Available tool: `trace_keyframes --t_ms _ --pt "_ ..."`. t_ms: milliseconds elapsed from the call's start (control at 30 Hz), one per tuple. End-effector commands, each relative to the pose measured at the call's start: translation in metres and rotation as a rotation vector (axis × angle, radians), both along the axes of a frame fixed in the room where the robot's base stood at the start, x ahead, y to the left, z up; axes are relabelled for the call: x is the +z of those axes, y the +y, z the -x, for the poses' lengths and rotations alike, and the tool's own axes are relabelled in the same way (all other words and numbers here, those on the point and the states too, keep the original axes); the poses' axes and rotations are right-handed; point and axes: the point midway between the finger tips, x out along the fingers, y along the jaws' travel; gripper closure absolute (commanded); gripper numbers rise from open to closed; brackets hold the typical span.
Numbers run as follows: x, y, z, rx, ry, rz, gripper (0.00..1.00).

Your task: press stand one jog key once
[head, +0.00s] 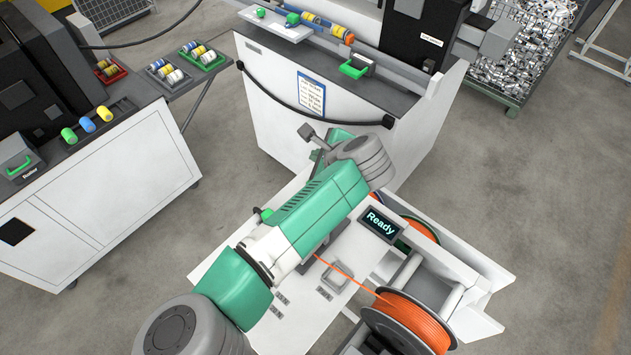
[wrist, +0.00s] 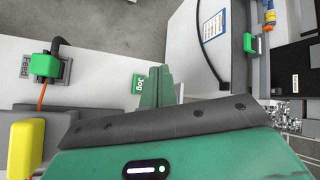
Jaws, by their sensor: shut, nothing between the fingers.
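In the wrist view, a small green square marked Jog (wrist: 138,84) sits on the white stand top (wrist: 100,65). My gripper (wrist: 154,84) is shut and empty, its green fingers just right of that square in the picture. The fingers may cover part of it, and I cannot tell whether they touch it or are above it. In the head view, the stand (head: 325,285) carries a display (head: 380,223) reading Ready. There the Jog key and fingertips are hidden behind my arm.
A green block (wrist: 45,65) beside the label Feed, with an orange strand, is at the wrist view's left. A yellow block (wrist: 26,148) is below it. In the head view, an orange spool (head: 412,322) is at the stand's right, and a white cabinet (head: 275,100) stands behind.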

Motion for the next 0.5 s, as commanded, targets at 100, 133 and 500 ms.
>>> trace_keyframes --t_ms 100,133,500 --pt "-0.014 0.0 0.0 0.0 0.001 -0.001 1.0" --pt "-0.02 0.0 0.0 -0.001 0.0 -0.001 1.0" --pt "-0.073 -0.001 0.0 0.0 0.0 0.002 1.0"
